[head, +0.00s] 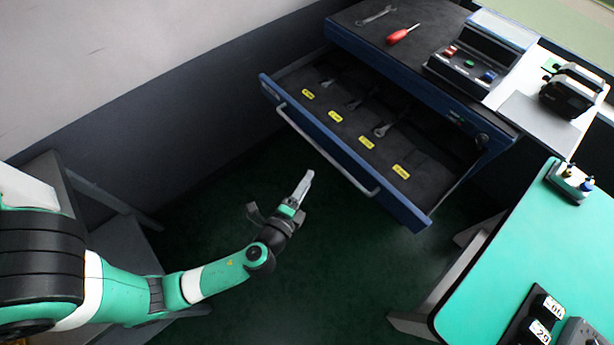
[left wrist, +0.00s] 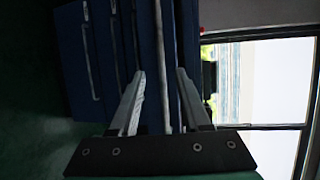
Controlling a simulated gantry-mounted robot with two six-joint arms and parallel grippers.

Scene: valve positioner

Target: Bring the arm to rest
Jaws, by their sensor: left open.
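My left arm comes in from the left in the head view, stretched out over the dark green floor. Its left gripper (head: 304,187) is in front of the open drawer (head: 412,212), apart from the drawer's handle (head: 322,152). In the left wrist view the two fingers of the left gripper (left wrist: 158,95) are spread, with nothing held between them. The blue cabinet front (left wrist: 75,60) and a long pale handle bar (left wrist: 162,65) show beyond the fingers. My right gripper is in neither view.
The drawer holds several tools and yellow labels. A red screwdriver (head: 402,34) and a wrench (head: 376,15) lie on the cabinet top beside a button box (head: 466,66). A green-topped table (head: 500,260) stands at the right. Floor around the gripper is clear.

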